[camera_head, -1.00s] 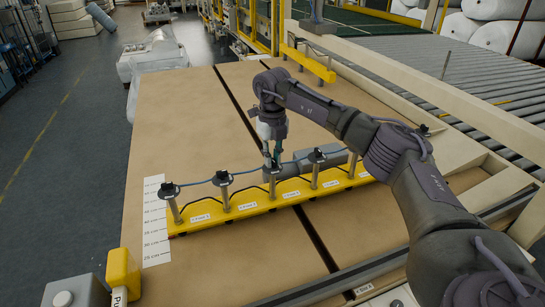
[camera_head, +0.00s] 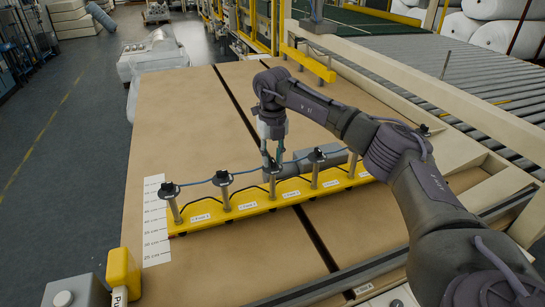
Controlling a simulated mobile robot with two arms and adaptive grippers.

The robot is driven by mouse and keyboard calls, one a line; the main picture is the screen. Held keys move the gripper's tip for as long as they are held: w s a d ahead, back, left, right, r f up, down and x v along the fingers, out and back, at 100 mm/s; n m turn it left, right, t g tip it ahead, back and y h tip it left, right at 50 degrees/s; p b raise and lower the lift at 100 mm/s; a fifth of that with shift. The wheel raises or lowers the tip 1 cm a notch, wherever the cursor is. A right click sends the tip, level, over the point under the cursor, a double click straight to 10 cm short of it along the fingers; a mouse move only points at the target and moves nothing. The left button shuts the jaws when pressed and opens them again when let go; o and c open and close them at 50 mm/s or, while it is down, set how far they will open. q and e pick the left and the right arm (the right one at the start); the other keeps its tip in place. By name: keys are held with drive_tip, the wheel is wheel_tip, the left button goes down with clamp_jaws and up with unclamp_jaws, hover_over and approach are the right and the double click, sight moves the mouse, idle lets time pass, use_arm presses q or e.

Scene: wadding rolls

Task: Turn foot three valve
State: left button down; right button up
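A yellow bar (camera_head: 238,214) lies across the brown table, with several upright metal posts topped by black valve knobs and a thin blue hose linking them. White labels mark the feet; the third one (camera_head: 290,194) is too small to read surely. My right gripper (camera_head: 272,160) points down over the middle post (camera_head: 272,186). Its fingertips are at that post's knob, which they largely hide. I cannot tell whether the fingers grip the knob or only stand around it. The first knob (camera_head: 170,189) and second knob (camera_head: 222,178) stand clear to the left. My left gripper is out of view.
The brown table (camera_head: 190,110) is mostly bare behind the bar. A white scale strip (camera_head: 155,222) lies at its left edge. A yellow block (camera_head: 123,271) and a grey button box (camera_head: 76,291) stand at lower left. A roller conveyor (camera_head: 430,70) runs along the right.

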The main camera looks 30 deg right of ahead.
sight(272, 159)
drive_tip(key=shift+o, duration=0.3)
wheel_tip(272, 159, up, 12)
idle(0.5)
idle(0.4)
